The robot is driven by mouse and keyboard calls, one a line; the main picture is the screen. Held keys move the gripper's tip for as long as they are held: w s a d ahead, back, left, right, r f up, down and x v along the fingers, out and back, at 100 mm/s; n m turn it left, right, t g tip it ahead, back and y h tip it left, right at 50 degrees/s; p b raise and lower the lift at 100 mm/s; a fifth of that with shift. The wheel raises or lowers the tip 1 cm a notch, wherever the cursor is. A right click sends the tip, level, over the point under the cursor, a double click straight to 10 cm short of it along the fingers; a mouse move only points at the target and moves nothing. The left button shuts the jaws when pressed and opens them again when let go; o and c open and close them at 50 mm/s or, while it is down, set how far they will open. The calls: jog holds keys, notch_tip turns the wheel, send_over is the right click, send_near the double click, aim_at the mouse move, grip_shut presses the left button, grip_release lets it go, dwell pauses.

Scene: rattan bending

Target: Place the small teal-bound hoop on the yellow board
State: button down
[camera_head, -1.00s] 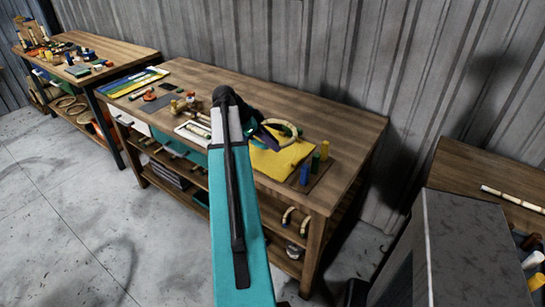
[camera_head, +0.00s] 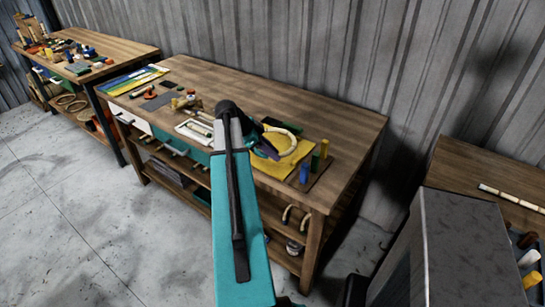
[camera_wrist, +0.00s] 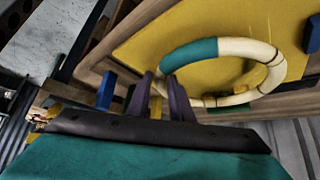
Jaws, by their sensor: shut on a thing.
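The small hoop (camera_head: 292,139) is a cream ring with a teal binding; the teal part (camera_wrist: 190,53) shows close to my fingertips in the wrist view. My gripper (camera_wrist: 163,88) is shut on the hoop at its near side. The hoop is over the yellow board (camera_head: 293,161), which fills the upper part of the wrist view (camera_wrist: 240,22). I cannot tell whether the hoop touches the board. My arm hides part of the hoop and board in the head view.
A white tray (camera_head: 186,127) with cane pieces lies left of my arm. The workbench (camera_head: 340,120) is clear behind and right of the board. A metal wall stands behind.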

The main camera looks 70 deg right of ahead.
jog(key=shift+f, duration=1.25)
jog(key=shift+f, duration=0.2)
jog(key=c, duration=1.6)
grip_release()
jog(key=shift+r+p, duration=0.2)
jog(key=shift+p, duration=0.1)
jog(key=shift+w+r, duration=0.1)
jog(key=shift+w+a+r+b, duration=0.2)
jog(key=shift+w+r+b, duration=0.2)
jog(key=shift+w+r, duration=0.1)
jog(key=shift+b+v, duration=1.45)
jog(key=shift+v, duration=3.7)
jog(key=shift+s, duration=0.15)
